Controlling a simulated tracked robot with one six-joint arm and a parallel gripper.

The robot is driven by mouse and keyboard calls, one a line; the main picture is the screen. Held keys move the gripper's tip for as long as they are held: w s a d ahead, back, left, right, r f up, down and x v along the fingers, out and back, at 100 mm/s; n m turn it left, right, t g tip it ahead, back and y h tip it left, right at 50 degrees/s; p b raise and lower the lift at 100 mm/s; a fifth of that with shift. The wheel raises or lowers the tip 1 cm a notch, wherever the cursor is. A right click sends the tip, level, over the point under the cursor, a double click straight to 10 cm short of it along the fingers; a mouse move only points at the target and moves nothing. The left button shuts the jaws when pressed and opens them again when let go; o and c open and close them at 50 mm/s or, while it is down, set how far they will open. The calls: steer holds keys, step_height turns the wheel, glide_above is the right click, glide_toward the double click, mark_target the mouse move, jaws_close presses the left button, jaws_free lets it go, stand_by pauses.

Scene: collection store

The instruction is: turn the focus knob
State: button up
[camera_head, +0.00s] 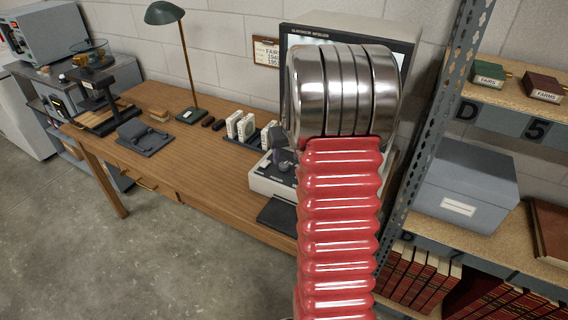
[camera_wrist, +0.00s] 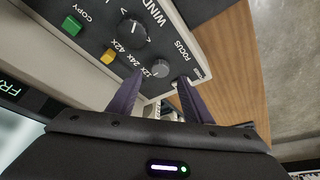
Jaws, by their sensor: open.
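In the wrist view the focus knob (camera_wrist: 161,68) is a small grey round knob on a dark panel, beside the printed word FOCUS. My gripper (camera_wrist: 162,78) is open, its two purple fingers on either side of the knob in the picture. I cannot tell whether either finger touches it.
A green button (camera_wrist: 72,25) marked COPY and a yellow button (camera_wrist: 108,56) share the panel. The wooden desk (camera_head: 215,160) carries a lamp (camera_head: 165,14) and small boxes (camera_head: 240,124). A metal shelf (camera_head: 432,140) stands close to my arm's right.

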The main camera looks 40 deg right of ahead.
mark_target(284, 165)
steer(key=shift+x, duration=2.65)
steer(key=shift+c, duration=0.4)
steer(key=c, duration=1)
steer(key=shift+m+g+h, duration=0.5)
steer(key=shift+m+h, duration=0.2)
steer(key=shift+m, duration=1.3)
steer(key=o, duration=1.1)
steer(key=shift+a+r, duration=0.1)
